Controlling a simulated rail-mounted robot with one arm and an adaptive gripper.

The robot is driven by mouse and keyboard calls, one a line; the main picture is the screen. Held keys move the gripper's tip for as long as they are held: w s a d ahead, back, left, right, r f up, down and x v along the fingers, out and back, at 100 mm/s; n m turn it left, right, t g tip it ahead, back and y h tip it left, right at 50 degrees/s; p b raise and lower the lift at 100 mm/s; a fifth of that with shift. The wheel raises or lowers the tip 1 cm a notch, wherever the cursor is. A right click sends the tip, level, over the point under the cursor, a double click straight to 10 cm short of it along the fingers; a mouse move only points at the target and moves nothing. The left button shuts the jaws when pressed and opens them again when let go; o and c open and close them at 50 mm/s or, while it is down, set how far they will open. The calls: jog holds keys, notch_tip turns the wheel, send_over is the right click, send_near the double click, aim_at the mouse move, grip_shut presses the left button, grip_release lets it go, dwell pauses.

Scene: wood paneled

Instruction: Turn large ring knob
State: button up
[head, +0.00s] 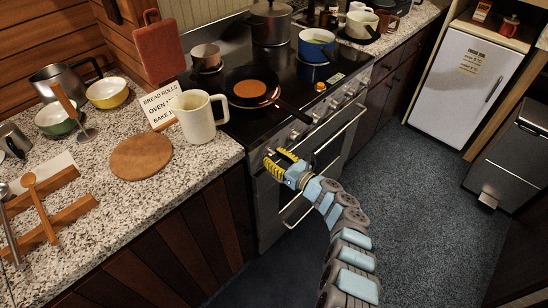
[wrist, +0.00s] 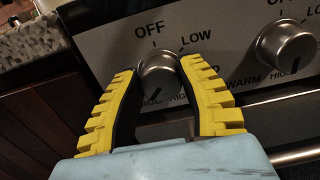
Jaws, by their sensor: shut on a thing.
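A round silver knob (wrist: 160,72) sits on the stove's front panel in the wrist view. The panel around it reads OFF above, LOW at upper right and HIGH at lower right; a partly hidden word is at lower left. A dark mark on the knob's face points down and left. My gripper (wrist: 160,68) has its yellow ridged fingers closed on the knob's left and right sides. In the head view my gripper (head: 276,160) is at the left end of the stove front (head: 330,135), and the knob there is hidden or too small to make out.
A second knob (wrist: 288,45) is to the right, its mark pointing down. Below runs the oven door handle (head: 325,170). On the stovetop are a frying pan (head: 250,88) and several pots. A cream mug (head: 198,115) stands on the left counter's edge. The floor (head: 410,200) to the right is clear.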

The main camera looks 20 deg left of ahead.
jog(key=shift+a+f+n+b, duration=0.15)
jog(key=shift+n+b, duration=0.35)
jog(key=shift+n, duration=0.7)
jog(key=n+b, duration=0.2)
jog(key=n, duration=0.1)
jog(key=shift+s+f+b, duration=0.1)
jog(key=shift+f+b, duration=0.05)
jog(key=shift+b, duration=0.25)
jog(key=shift+n+b, duration=0.7)
jog(key=shift+n, duration=0.2)
jog(key=shift+n+b, duration=0.85)
jog(key=shift+n, duration=0.05)
jog(key=shift+r, duration=0.2)
jog(key=o, duration=1.2)
